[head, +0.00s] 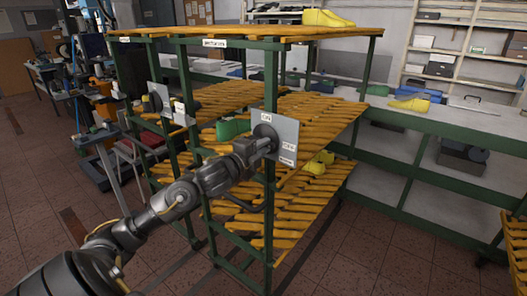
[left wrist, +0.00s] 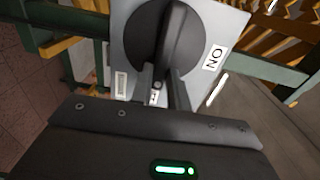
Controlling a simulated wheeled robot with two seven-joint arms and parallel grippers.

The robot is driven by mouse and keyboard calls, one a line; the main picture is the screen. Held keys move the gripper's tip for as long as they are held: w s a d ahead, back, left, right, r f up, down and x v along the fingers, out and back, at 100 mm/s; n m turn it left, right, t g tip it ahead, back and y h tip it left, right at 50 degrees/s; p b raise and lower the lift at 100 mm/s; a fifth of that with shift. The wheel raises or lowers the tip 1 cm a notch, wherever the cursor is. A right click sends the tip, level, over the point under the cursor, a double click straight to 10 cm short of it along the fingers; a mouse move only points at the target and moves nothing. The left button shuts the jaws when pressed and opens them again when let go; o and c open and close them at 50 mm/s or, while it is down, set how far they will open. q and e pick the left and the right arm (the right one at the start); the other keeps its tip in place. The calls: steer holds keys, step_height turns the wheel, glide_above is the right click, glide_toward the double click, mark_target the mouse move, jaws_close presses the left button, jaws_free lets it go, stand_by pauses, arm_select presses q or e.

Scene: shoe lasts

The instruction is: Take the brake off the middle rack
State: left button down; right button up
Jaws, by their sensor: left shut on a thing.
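The middle rack (head: 318,109) is a green metal frame with tilted shelves of yellow-orange slats. A grey plate (head: 287,127) on its near post carries a dark round brake knob (head: 265,131) and white labels. My left gripper (head: 264,146) reaches it from the left and is shut on the knob. In the left wrist view, the fingers (left wrist: 164,92) close on the near end of the bar across the knob (left wrist: 158,38). An "ON" label (left wrist: 213,58) lies right of the knob. A smaller label at its left is unreadable. My right gripper is not in view.
Another rack stands left with its own plate and knob (head: 159,97). Yellow lasts (head: 326,18) lie on the top shelf, and a green last (head: 232,129) lies lower. A long bench (head: 450,121) runs behind at right. Open tiled floor (head: 375,265) lies in front.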

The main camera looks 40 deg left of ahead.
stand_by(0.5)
arm_select(q)
steer(key=c, duration=1.3)
jaws_free()
steer(key=shift+c, duration=0.2)
steer(key=s+b, duration=0.2)
steer(key=s, duration=0.8)
steer(key=shift+s, duration=0.4)
steer(key=shift+d, duration=0.1)
